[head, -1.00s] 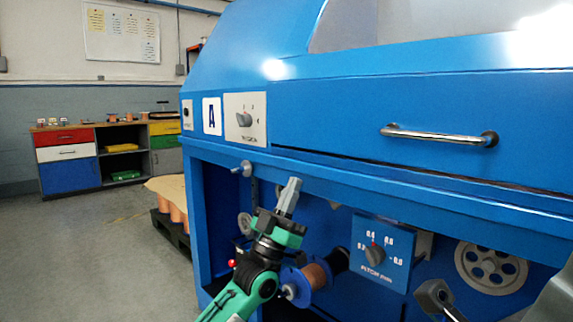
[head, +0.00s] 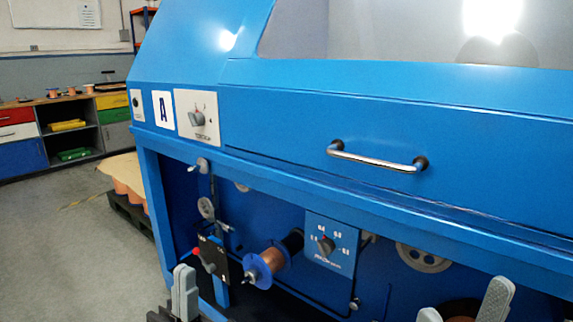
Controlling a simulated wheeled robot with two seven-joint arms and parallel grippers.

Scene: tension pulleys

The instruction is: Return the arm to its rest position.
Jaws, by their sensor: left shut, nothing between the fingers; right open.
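My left gripper (head: 185,292) is at the bottom edge, left of centre, in front of the blue machine's open lower bay. Its grey fingers are shut together, point up and hold nothing. My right gripper (head: 463,304) is at the bottom right, with its two grey fingers spread apart and nothing visible between them. The rest of both arms is out of frame. The copper wire spool (head: 268,262) with blue flanges sits in the bay, apart from both grippers. Grey pulleys show behind it, one at the left (head: 206,208) and a larger one at the right (head: 424,259).
The blue machine (head: 300,130) fills most of the view, with a chrome handle (head: 377,158). A dial panel (head: 331,243) hangs in the bay, and a dark switch box (head: 212,262) with a red knob is near my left gripper. Open floor (head: 80,250) lies at the left.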

